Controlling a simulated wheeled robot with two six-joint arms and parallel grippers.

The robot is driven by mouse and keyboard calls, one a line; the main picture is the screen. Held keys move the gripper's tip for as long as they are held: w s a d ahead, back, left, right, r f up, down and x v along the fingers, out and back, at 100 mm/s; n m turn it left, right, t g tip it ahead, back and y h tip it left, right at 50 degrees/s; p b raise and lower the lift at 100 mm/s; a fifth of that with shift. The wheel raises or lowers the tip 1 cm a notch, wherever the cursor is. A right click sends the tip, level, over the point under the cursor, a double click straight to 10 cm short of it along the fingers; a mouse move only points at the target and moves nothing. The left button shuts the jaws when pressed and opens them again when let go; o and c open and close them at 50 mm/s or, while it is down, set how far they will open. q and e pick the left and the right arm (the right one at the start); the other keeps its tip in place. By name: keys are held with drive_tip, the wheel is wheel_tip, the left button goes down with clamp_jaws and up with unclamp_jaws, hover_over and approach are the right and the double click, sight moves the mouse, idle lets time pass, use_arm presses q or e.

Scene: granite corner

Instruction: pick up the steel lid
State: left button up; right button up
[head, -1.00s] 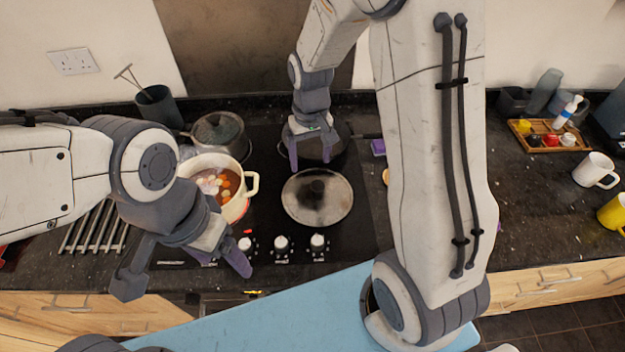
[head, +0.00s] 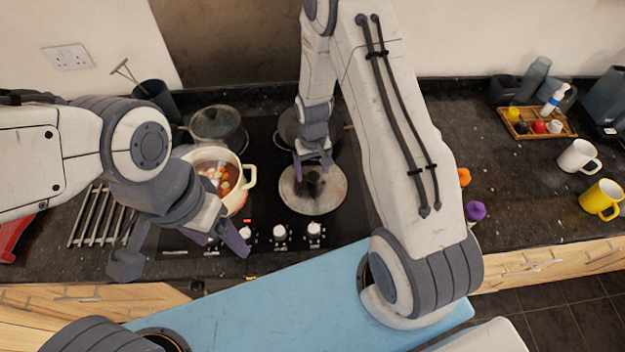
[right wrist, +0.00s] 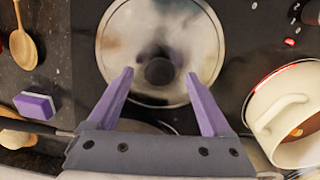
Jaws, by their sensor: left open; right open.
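The steel lid (head: 313,196) is round with a dark knob and lies flat at the front of the black hob. It also shows in the right wrist view (right wrist: 205,45), its dark knob (right wrist: 160,71) ahead of and between the fingers. My right gripper (head: 314,167) is open over the lid's far part; in the wrist view its purple fingers (right wrist: 158,75) straddle the knob's line without closing on it. My left gripper (head: 185,255) is open and empty at the counter's front edge, left of the hob knobs.
A cream pot (head: 249,178) of vegetables stands left of the lid, close by. A dark pan (head: 287,127) and a glass-lidded pot (head: 218,125) stand behind. A wooden spoon (right wrist: 25,48) and a purple sponge (right wrist: 36,105) lie beside the hob. Mugs (head: 580,156) stand far right.

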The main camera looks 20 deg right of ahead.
drive_tip(key=shift+f, duration=0.45)
clamp_jaws()
idle(1.1)
